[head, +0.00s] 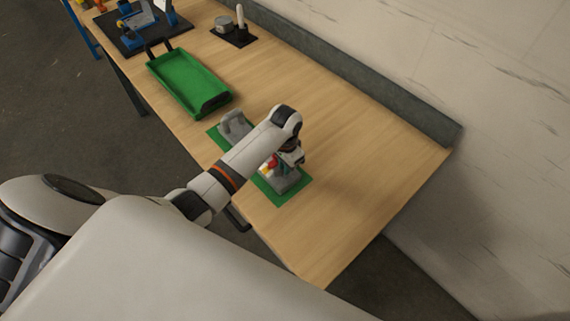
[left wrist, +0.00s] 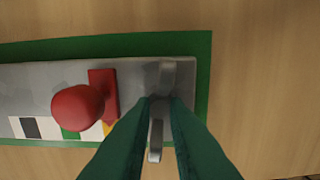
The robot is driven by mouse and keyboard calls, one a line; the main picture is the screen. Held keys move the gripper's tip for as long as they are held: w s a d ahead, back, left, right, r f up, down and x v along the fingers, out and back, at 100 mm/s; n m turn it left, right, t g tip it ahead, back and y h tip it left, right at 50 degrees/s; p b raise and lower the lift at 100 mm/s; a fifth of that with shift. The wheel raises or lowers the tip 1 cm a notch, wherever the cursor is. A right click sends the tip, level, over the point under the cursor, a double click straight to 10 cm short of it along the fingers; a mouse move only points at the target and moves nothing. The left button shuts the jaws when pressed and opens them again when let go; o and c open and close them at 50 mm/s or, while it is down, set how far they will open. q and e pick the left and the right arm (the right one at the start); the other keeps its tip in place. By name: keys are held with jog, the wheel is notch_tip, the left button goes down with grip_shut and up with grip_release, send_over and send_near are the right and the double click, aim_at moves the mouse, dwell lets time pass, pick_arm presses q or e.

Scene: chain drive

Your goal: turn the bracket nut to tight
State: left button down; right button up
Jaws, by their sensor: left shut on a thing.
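My left gripper (head: 287,165) points down over the right end of a grey fixture (head: 287,184). In the left wrist view, the dark green fingers (left wrist: 158,118) are shut on a narrow grey lever-like piece (left wrist: 155,150), which I take to be the bracket nut. The fingers hide most of it, so its turn angle cannot be told. The grey base (left wrist: 40,82) lies under it on a green mat (left wrist: 150,42). A red knob (left wrist: 77,107) and a red bar (left wrist: 104,92) sit left of the fingers. My right gripper is not in view.
A grey bracket-shaped piece (head: 235,125) stands at the mat's other end, close to my forearm. A green tray (head: 187,80) lies farther back. A dark board (head: 135,38) with blue parts is at the far end. The table (head: 355,160) is bare to the right.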

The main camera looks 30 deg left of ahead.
pick_arm(q)
jog(key=m, duration=0.4)
jog(key=shift+w+r+m, duration=0.1)
jog(key=shift+m, duration=0.2)
jog(key=m, duration=0.3)
jog(key=shift+m, duration=0.4)
jog(key=m, duration=0.4)
jog(key=shift+m, duration=1.7)
jog(key=c, duration=1.4)
grip_release()
